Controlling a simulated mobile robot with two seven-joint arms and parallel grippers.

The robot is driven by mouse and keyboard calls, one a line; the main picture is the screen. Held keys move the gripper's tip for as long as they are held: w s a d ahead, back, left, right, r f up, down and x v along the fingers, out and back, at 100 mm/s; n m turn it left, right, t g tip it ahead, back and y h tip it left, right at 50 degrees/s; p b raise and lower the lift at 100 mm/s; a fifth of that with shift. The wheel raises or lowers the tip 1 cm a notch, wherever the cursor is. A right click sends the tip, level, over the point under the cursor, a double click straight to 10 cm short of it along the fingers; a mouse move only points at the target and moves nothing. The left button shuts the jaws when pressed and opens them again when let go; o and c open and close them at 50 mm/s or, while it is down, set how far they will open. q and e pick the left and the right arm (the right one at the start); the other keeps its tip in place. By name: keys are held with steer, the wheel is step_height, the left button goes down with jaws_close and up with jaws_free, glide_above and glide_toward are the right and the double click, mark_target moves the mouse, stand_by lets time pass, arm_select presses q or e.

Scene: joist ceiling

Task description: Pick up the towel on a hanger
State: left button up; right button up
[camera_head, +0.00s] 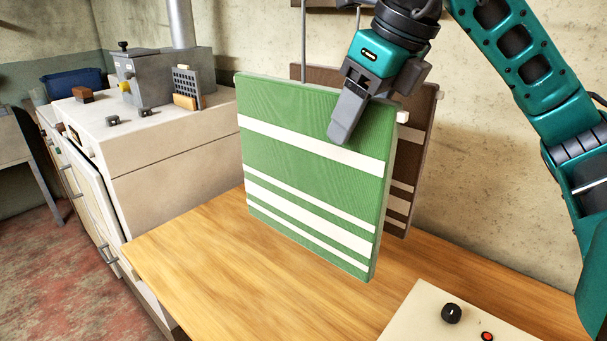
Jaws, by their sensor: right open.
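A green towel with white stripes (290,160) hangs upright above the wooden counter. Behind it hangs a brown towel with white stripes (408,165), mostly hidden by the green one. Pale hanger bar ends (402,117) show at the towels' upper right corners. My right gripper (343,130) comes down from the upper right, with one grey finger in front of the green towel's upper right part. Its other finger is hidden. The gripper is open; whether it touches the towel cannot be told. My left gripper is not in view.
The wooden counter (220,265) is clear below the towels. A panel with a black knob and red button (425,312) is at the lower right. A cream stove-like cabinet (165,150) with a grey metal box stands left. Thin metal rods rise above the towels.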

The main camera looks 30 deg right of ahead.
jaws_close()
stand_by(0.3)
